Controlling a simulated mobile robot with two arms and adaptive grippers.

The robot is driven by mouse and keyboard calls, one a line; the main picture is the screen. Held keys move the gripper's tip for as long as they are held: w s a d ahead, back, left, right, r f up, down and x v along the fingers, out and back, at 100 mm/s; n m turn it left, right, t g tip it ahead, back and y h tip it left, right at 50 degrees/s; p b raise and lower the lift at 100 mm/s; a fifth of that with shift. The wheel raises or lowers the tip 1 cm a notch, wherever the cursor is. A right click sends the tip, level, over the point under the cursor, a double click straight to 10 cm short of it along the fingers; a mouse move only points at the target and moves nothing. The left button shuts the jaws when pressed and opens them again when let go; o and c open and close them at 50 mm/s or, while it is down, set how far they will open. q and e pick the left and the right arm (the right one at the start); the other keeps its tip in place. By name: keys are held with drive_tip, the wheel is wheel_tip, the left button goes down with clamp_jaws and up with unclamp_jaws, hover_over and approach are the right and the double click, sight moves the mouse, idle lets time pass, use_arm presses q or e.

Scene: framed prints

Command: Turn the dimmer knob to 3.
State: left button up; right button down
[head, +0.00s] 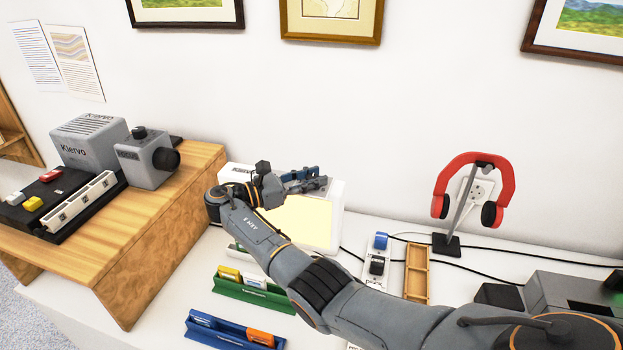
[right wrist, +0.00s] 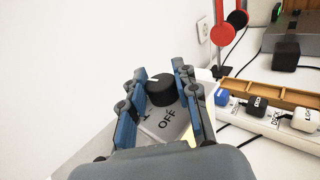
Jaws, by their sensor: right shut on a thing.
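The dimmer knob (right wrist: 161,91) is round and black with a short white mark on its top. In the right wrist view it stands on a light grey face with the printed label "OFF" and part of another mark beside it. The white mark points to the upper left, away from "OFF". My right gripper (right wrist: 160,78) has its blue-padded fingers on either side of the knob and is shut on it. In the head view the right gripper (head: 306,180) is at the top of a white box with a glowing pale-yellow panel (head: 300,222); the knob is hidden there. My left gripper is out of view.
A power strip (head: 377,262), a wooden tray (head: 417,272) and red headphones on a stand (head: 447,244) are right of the box. Green (head: 252,294) and blue (head: 225,334) holders lie in front. A wooden riser (head: 165,235) with grey devices stands left.

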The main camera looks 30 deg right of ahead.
sight(307, 179)
drive_tip(key=c, duration=1)
unclamp_jaws()
drive_tip(key=shift+d, duration=0.1)
drive_tip(key=a, duration=0.5)
drive_tip(key=w+a, duration=0.1)
drive_tip(key=a, duration=0.1)
drive_tip(key=shift+a, duration=0.2)
